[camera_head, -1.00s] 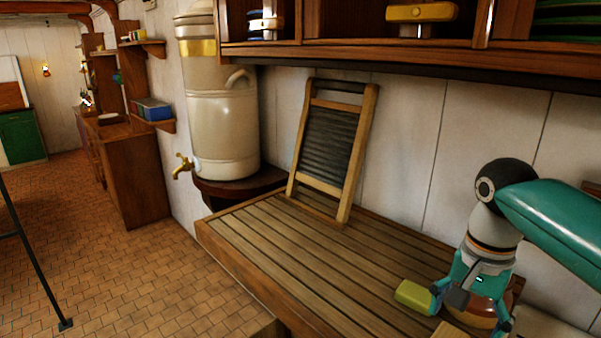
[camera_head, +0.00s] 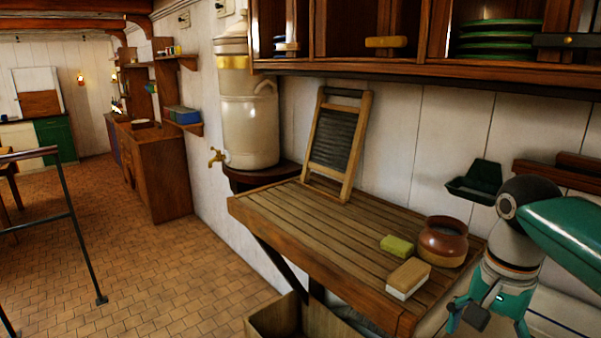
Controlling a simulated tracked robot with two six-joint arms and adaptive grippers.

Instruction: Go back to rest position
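My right gripper (camera_head: 490,318) hangs at the lower right of the head view, pointing down, just off the right end of the slatted wooden counter (camera_head: 290,223). Its teal fingers look spread apart with nothing visible between them, though their tips are near the bottom edge. My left gripper is not in view. On the counter near the gripper stand a brown clay pot (camera_head: 443,243), a yellow-green sponge (camera_head: 397,246) and a brush or block with a tan top and pale base (camera_head: 408,278).
A washboard (camera_head: 336,145) leans against the wall. A cream water urn (camera_head: 248,118) with a brass tap stands on a shelf. Cabinets with green plates (camera_head: 500,40) hang above. A green dish holder (camera_head: 475,182) is on the wall. Open tiled floor (camera_head: 150,270) lies left, with a black railing (camera_head: 72,215).

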